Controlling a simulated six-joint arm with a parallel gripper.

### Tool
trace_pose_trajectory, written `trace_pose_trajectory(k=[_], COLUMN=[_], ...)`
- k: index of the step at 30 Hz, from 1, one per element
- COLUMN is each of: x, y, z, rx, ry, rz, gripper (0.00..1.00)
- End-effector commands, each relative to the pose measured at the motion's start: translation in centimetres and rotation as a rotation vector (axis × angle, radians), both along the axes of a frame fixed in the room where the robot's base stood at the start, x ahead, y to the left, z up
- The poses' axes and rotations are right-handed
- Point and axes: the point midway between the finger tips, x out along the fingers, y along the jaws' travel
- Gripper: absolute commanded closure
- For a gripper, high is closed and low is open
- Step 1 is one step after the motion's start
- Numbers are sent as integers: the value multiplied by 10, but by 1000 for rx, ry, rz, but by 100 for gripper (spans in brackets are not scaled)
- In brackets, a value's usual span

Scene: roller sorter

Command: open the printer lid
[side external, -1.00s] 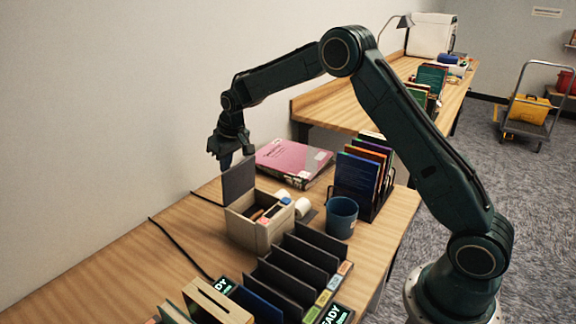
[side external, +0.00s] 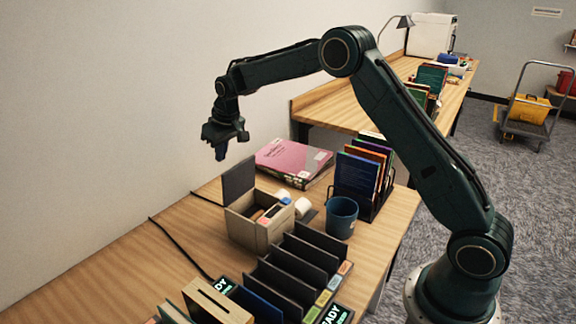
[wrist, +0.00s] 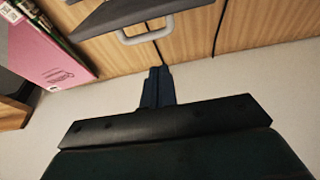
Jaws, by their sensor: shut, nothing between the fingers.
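The printer is a beige box (side external: 257,235) on the wooden desk, with small coloured items inside. Its dark grey lid (side external: 238,181) stands upright at the box's rear-left edge, so the box is open. In the wrist view the lid's dark edge (wrist: 135,10) and a light grey handle (wrist: 146,34) show near the top. My gripper (side external: 221,157) is shut and empty, above the lid and slightly to its left. In the wrist view the closed fingertips (wrist: 158,72) point towards the handle, with a visible gap between them.
A blue cup (side external: 341,218) and a rack of coloured folders (side external: 360,172) stand to the right. Dark sorter dividers (side external: 292,265) are in front. The wall is close on the left.

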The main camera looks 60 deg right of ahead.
Motion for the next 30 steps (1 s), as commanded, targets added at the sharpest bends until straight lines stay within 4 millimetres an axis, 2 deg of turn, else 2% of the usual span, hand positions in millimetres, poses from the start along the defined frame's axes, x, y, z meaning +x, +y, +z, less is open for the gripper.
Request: trace_pose_trajectory(k=[3, 10, 15, 26, 30], x=[-10, -25, -31, -35, -45], y=[0, 0, 1, 1, 4], z=[16, 39, 47, 53, 65], rx=[0, 0, 0, 0, 0], ry=[-1, -1, 1, -1, -7], rz=[0, 0, 0, 0, 1], gripper=[100, 100, 100, 100, 100])
